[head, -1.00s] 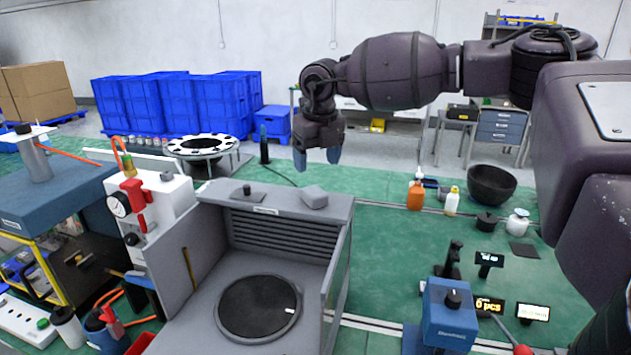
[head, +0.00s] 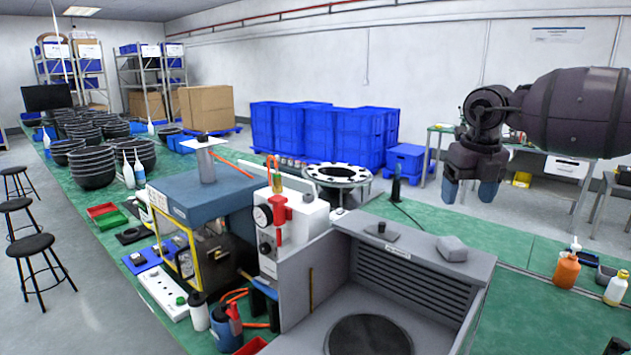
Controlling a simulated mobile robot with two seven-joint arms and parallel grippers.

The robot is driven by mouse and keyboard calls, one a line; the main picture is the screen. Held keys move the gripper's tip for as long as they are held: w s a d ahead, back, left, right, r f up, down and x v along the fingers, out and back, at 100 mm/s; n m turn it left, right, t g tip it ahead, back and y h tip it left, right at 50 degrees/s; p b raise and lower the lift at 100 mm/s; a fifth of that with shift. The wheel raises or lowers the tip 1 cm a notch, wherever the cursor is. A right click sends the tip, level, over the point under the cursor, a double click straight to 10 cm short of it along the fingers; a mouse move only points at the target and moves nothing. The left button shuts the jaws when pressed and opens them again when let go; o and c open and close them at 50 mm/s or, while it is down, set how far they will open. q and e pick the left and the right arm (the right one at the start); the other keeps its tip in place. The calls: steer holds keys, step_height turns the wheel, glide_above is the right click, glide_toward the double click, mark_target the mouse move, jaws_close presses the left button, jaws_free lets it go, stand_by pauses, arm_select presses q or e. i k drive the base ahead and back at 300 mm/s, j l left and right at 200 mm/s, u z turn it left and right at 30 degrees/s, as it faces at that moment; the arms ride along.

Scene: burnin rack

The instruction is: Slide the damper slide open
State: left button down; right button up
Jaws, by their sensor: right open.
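A grey open-fronted hood (head: 480,275) stands at the lower middle right, with a louvred back wall and a dark round plate (head: 368,336) on its floor. On its top ledge lies a small dark plate with a black knob (head: 381,230), which looks to be the damper slide; a white label is just below it. I cannot tell how far it is open. My right gripper (head: 469,192) hangs fingers down, up and to the right of the knob in the picture. Its blue-tipped fingers are apart and empty, touching nothing. My left gripper is out of view.
A grey block (head: 452,248) sits on the same ledge, right of the knob. A white unit with a gauge and red valve (head: 290,235) adjoins the hood's left. Behind are a holed ring stand (head: 338,175) and blue crates (head: 320,130). Bottles (head: 566,270) stand at right.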

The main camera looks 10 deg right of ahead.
mark_target(380, 231)
steer(key=k, duration=1)
